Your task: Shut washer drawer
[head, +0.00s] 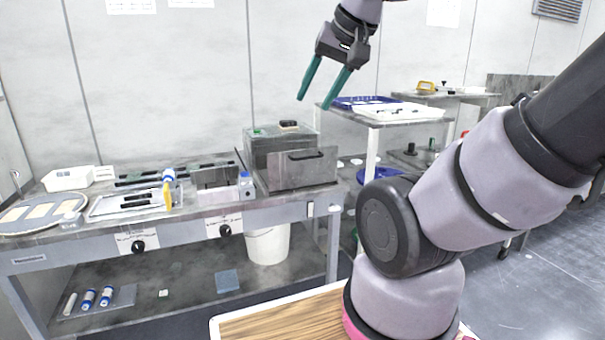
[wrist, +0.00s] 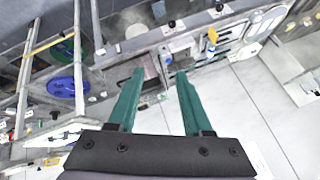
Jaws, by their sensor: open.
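The washer (head: 268,142) is a grey metal box on the right end of the workbench in the head view. Its drawer (head: 300,172) stands pulled out toward the viewer, with a dark handle (head: 304,154) on the front panel. My gripper (head: 316,103) is above the washer and slightly to its right, pointing down, with its two green fingers apart and nothing between them. It is clear of the drawer. In the wrist view the open fingers (wrist: 160,72) show against the bench area; the drawer is too small and partly covered to make out clearly there.
The workbench (head: 190,222) holds a white tray, bottles and a round platen (head: 42,214) to the left. Small items lie on top of the washer. A side cart (head: 385,118) with a blue tray stands behind right. A white bucket (head: 268,245) is under the bench.

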